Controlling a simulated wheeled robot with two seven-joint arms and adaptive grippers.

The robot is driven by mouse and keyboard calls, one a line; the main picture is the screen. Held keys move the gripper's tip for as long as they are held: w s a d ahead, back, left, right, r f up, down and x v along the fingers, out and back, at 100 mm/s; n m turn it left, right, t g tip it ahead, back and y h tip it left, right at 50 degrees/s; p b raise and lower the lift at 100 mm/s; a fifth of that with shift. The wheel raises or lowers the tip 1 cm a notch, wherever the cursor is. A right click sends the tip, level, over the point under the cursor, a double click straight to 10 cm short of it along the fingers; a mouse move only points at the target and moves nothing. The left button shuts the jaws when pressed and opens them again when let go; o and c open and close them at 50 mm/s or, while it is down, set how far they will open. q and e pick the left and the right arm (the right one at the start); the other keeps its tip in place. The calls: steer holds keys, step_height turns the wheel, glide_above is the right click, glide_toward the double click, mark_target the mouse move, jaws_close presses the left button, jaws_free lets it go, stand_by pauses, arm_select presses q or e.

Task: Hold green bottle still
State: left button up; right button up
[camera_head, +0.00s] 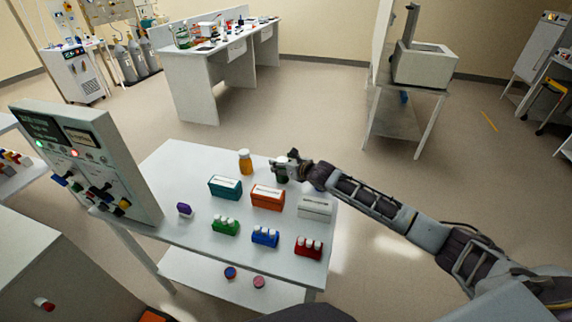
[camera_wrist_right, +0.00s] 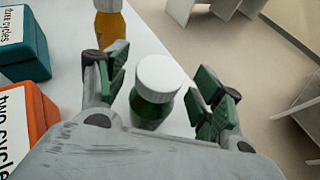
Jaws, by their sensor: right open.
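The green bottle (camera_wrist_right: 151,109) with a white cap stands upright on the white table, between the two fingers of my right gripper (camera_wrist_right: 163,84) in the wrist view. Gaps show on both sides of it, and the gripper is open. In the head view, my right gripper (camera_head: 284,164) is at the table's far right part and hides most of the green bottle (camera_head: 282,178). My left gripper is not in view.
An amber bottle (camera_head: 245,162) stands just left of the gripper. Teal (camera_head: 225,187), orange (camera_head: 267,197) and grey (camera_head: 315,207) boxes stand in front. Green, blue and red vial racks and a purple item (camera_head: 184,210) are nearer. A control panel (camera_head: 90,165) stands at left.

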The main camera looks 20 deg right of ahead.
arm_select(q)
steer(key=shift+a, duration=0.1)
arm_select(e)
steer(key=shift+s+r, duration=0.1)
steer(key=shift+v, duration=1.1)
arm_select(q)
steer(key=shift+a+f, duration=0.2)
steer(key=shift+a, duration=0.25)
arm_select(e)
steer(key=v, duration=0.9)
steer(key=shift+s, duration=0.25)
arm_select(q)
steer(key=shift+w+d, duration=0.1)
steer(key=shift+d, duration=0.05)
arm_select(e)
steer(key=shift+d+r, duration=0.1)
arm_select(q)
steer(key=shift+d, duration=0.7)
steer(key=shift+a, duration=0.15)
